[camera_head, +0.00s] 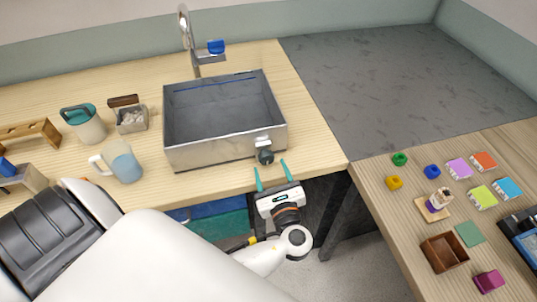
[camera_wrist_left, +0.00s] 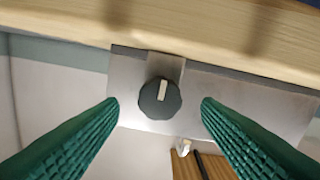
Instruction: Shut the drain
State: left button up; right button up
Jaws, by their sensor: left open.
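A metal sink (camera_head: 222,148) is set in the wooden counter. On its front wall is a small dark round knob (camera_head: 265,157) on a metal bracket (camera_head: 262,142). In the left wrist view the knob (camera_wrist_left: 160,99) is dark with a pale pointer mark, which stands nearly upright in the picture. My left gripper (camera_head: 272,170) is open and empty, its green fingers pointing at the knob. In the left wrist view the fingertips (camera_wrist_left: 160,103) are on either side of the knob, apart from it. My right gripper is not in view. The drain itself cannot be made out.
A faucet (camera_head: 187,35) with a blue handle (camera_head: 216,46) stands behind the sink. A pitcher (camera_head: 120,162) and a canister (camera_head: 85,125) stand on the counter to the left. The right-hand table (camera_head: 385,225) holds coloured blocks, cards and a brown box (camera_head: 444,253).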

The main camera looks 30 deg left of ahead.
aim_at(266, 156)
pick_arm(q)
jog(key=shift+x, duration=1.45)
jog(key=shift+c, duration=0.4)
jog(key=c, duration=0.9)
jog(key=shift+r+m+p, duration=0.1)
jog(key=shift+m+p, duration=0.2)
jog(key=shift+p, duration=0.45)
jog(key=m+p, duration=0.9)
jog(key=p, duration=0.2)
jog(key=shift+r, duration=0.15)
jog(key=m+p, duration=0.4)
jog(key=shift+m, duration=0.3)
jog(key=shift+f+m+p, duration=0.15)
jog(key=shift+m+p, duration=0.45)
jog(key=shift+m, duration=0.35)
jog(key=shift+f+m+p, duration=0.1)
jog(key=shift+m+p, duration=0.5)
jog(key=shift+m, duration=0.35)
